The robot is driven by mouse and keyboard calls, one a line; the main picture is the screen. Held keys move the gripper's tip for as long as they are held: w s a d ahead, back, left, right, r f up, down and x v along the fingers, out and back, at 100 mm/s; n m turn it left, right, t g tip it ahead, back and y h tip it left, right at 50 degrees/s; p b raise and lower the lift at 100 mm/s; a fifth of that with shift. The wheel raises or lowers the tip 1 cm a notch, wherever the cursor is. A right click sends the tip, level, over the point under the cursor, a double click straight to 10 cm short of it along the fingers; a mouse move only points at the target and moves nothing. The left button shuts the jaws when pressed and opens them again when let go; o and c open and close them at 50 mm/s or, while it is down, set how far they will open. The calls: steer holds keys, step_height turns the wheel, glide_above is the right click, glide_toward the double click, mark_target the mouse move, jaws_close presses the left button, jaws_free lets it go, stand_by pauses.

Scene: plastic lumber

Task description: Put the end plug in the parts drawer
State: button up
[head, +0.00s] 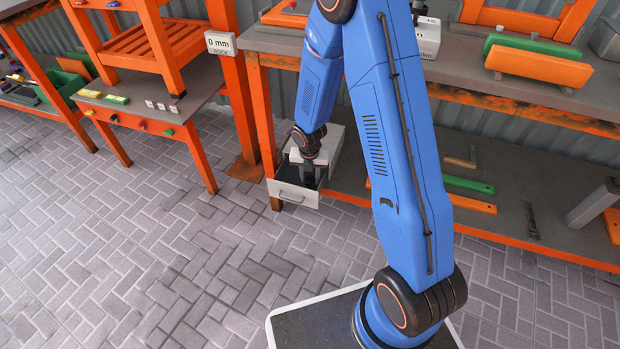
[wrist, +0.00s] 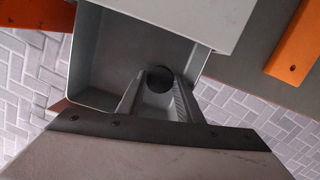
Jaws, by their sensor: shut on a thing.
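The parts drawer (head: 294,193) is a grey drawer pulled out of a light grey cabinet at the left end of the lower shelf. In the wrist view the open drawer (wrist: 86,62) shows its grey walls and floor. My gripper (head: 308,172) is over the drawer opening, pointing down. In the wrist view my gripper's fingers (wrist: 158,100) are shut on the end plug (wrist: 160,78), a small dark round piece at their tips. The plug is over the drawer floor. I cannot tell whether it touches the floor. In the head view the plug is hidden.
The cabinet body (head: 335,150) stands just behind the drawer, and an orange bench leg (head: 262,115) is close to its left. Green (head: 468,185) and orange boards lie on the lower shelf to the right. The paved floor in front is clear.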

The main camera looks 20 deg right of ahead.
mark_target(310, 183)
steer(key=shift+f, duration=0.2)
steer(key=shift+f, duration=0.15)
steer(key=o, duration=0.7)
steer(key=shift+o, duration=0.2)
step_height(310, 183, up, 12)
steer(key=s, duration=0.1)
steer(key=shift+s+a, duration=0.15)
steer(key=shift+a, duration=0.15)
